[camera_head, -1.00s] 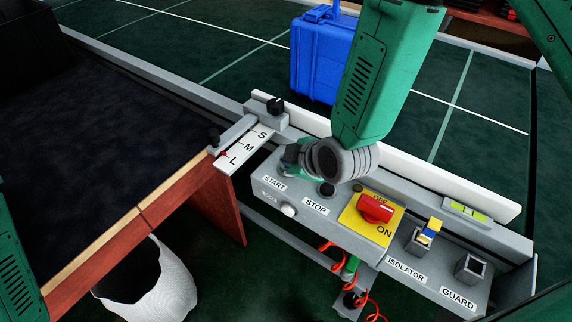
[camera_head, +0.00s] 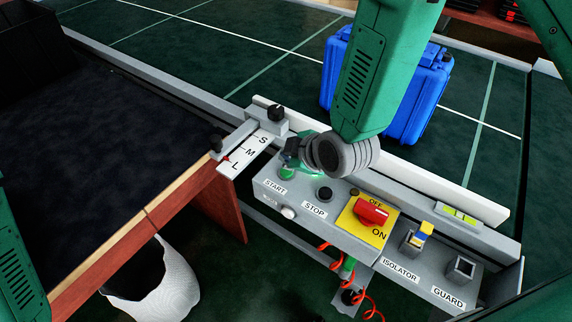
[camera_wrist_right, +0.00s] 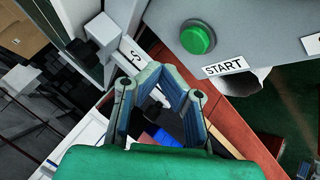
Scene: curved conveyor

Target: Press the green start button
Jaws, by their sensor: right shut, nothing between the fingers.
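The green start button (camera_head: 287,173) is on the grey control box (camera_head: 330,222), just above the START label in the head view. In the right wrist view the round green button (camera_wrist_right: 197,37) is fully visible in its dark ring, up and right of the fingertips. My right gripper (camera_head: 291,150) hovers by the button in the head view, partly blocked by my grey wrist. In the right wrist view its fingers (camera_wrist_right: 162,72) meet at the tips with nothing between them. They appear apart from the button. My left gripper is not in view.
A black STOP button (camera_head: 325,194), a red ON/OFF switch (camera_head: 371,213), an isolator key (camera_head: 418,236) and a guard socket (camera_head: 461,268) sit to the right. The S-M-L slider (camera_head: 250,152) is left. A blue case (camera_head: 412,100) stands on the dark green conveyor.

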